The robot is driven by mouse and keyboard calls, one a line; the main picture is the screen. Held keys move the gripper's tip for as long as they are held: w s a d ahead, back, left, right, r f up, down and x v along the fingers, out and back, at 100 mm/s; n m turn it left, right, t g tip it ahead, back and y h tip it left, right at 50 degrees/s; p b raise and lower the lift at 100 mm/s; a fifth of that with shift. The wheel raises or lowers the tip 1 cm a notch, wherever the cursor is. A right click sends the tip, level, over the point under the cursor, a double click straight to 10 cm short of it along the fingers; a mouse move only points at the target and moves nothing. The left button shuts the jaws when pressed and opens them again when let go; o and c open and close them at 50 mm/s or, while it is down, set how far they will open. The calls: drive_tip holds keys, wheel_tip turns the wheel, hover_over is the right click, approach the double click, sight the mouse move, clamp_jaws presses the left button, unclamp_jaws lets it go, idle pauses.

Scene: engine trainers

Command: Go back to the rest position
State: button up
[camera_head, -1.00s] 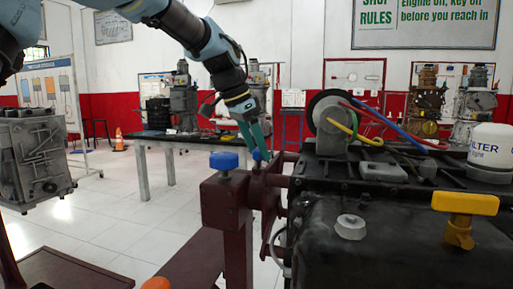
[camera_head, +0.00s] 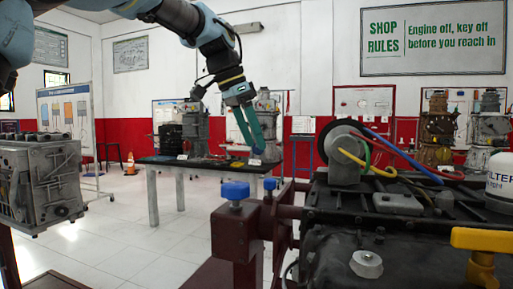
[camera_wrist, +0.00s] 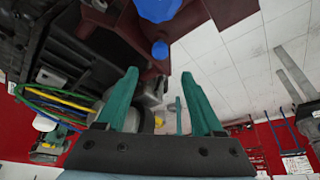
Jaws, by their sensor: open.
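My gripper (camera_head: 251,147) has green fingers and hangs in the air left of the engine trainer (camera_head: 345,235), above and behind its maroon stand (camera_head: 238,222). In the wrist view the two green fingers (camera_wrist: 163,100) stand apart with nothing between them. A blue knob (camera_head: 235,190) sits on top of the stand, below the fingers. The wrist view shows the blue knobs (camera_wrist: 158,10) beyond the fingertips. My arm reaches in from the upper left.
On the engine are a yellow handle (camera_head: 485,240), a hose bundle (camera_head: 385,150) and a white filter (camera_head: 501,175). A grey engine block (camera_head: 40,180) stands at left. A black-topped table (camera_head: 160,162) is behind. White floor (camera_head: 125,235) between them is clear.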

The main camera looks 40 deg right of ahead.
idle(0.5)
drive_tip(key=w+a+f+n+t+y+p, duration=0.1)
drive_tip(key=w+a+f+n+p, duration=0.2)
drive_tip(key=a, duration=0.4)
drive_tip(key=w+a+f+n+t, duration=0.1)
drive_tip(key=w+a+f+n, duration=0.4)
drive_tip(key=a, duration=0.3)
drive_tip(key=w+a+f+n+y+p, duration=0.1)
drive_tip(key=w+a+f+n+p, duration=0.1)
drive_tip(key=w+a+f, duration=0.4)
drive_tip(key=s+a+f+n+p, duration=0.1)
drive_tip(key=s+a+f+n, duration=0.2)
drive_tip(key=a, duration=0.5)
drive_tip(key=s+a+f+n+y+p, duration=0.1)
drive_tip(key=s+a+f+n, duration=0.2)
drive_tip(key=a, duration=0.4)
drive_tip(key=s+a+f+n+y+p, duration=0.1)
drive_tip(key=s+a+f+n, duration=0.1)
drive_tip(key=s+a, duration=0.3)
drive_tip(key=a+n, duration=0.1)
drive_tip(key=a, duration=0.2)
drive_tip(key=shift+a+f+t, duration=0.3)
drive_tip(key=shift+a+f, duration=0.05)
drive_tip(key=shift+f, duration=0.05)
